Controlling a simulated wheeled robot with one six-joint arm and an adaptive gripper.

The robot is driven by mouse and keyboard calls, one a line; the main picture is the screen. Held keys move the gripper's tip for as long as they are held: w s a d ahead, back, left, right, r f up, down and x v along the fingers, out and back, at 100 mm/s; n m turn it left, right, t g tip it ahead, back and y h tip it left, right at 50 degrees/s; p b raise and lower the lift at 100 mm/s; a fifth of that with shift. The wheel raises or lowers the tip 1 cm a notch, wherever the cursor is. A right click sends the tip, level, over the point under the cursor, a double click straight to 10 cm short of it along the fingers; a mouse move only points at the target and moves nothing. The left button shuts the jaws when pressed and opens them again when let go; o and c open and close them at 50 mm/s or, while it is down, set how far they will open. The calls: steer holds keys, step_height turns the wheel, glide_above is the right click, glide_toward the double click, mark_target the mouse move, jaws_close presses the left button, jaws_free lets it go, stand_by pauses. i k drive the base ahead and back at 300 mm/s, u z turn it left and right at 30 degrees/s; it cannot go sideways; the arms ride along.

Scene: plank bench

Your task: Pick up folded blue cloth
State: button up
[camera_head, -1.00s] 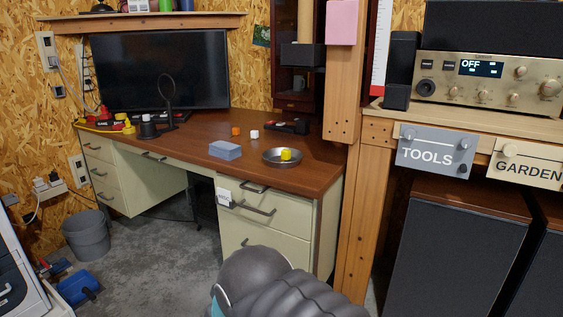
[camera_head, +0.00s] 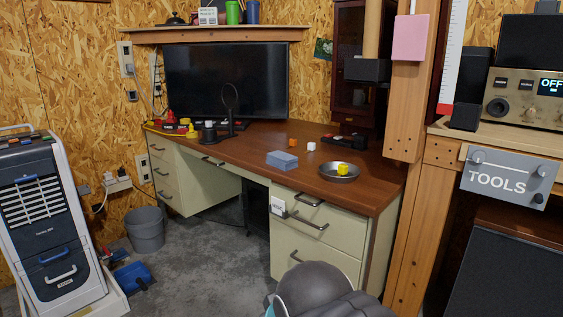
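The folded blue cloth (camera_head: 282,160) is a small grey-blue block shape lying on the brown desk top (camera_head: 225,149), near its front edge and left of a metal bowl. Nothing covers it. My gripper is not in view. Only a dark rounded part of my arm shows at the bottom of the picture, well short of the desk.
A metal bowl (camera_head: 326,172) holds a yellow cube (camera_head: 344,169). An orange cube (camera_head: 293,142) and a white cube (camera_head: 311,146) sit behind the cloth. A monitor (camera_head: 225,82) stands at the back. A wooden post (camera_head: 411,110) rises at the desk's right. Grey floor lies open in front.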

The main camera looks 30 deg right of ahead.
mark_target(283, 161)
steer(key=u, duration=0.6)
steer(key=i, duration=1.7)
steer(key=z, duration=2.25)
